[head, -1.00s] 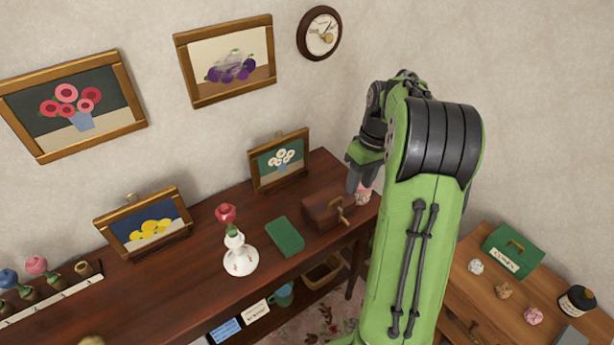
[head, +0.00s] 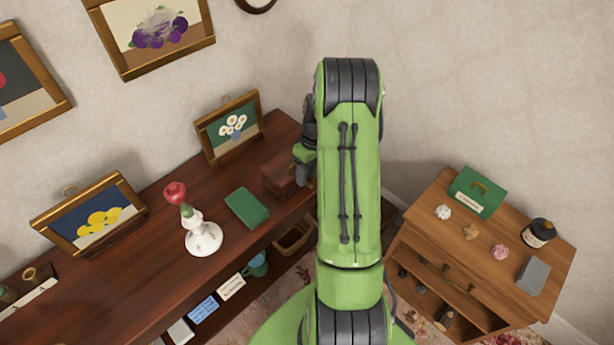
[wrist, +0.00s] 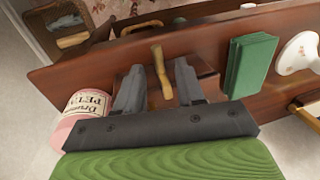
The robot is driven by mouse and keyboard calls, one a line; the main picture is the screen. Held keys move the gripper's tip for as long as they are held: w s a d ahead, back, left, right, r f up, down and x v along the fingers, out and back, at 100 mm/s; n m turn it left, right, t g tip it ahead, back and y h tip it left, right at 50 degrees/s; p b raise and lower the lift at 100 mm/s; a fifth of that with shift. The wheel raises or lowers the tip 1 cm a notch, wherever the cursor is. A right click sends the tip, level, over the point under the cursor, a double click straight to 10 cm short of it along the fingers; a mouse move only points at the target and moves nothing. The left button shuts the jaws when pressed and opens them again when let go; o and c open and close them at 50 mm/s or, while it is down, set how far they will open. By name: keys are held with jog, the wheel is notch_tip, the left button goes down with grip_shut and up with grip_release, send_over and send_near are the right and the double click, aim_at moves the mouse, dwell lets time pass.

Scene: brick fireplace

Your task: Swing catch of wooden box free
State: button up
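The small dark wooden box (head: 281,181) sits at the right end of the long dark table. Its front end is partly hidden by my arm and gripper in the head view. In the wrist view the box (wrist: 207,84) lies behind my fingers. Its brass-coloured catch (wrist: 161,70) is a slanted bar that shows between the two fingertips. My gripper (wrist: 158,80) is open, with one finger on each side of the catch. I cannot tell whether either finger touches it. In the head view my gripper (head: 304,168) is at the box's right side.
A green book (head: 247,208) lies left of the box, and a white vase with a red flower (head: 203,237) stands farther left. A framed daisy picture (head: 229,128) stands behind. A pink jar (wrist: 80,118) is close beside my gripper. A wooden cabinet (head: 440,225) stands at right.

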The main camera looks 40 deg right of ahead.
jog(key=shift+f, duration=0.4)
jog(key=shift+a, duration=0.1)
jog(key=shift+r, duration=0.1)
grip_shut()
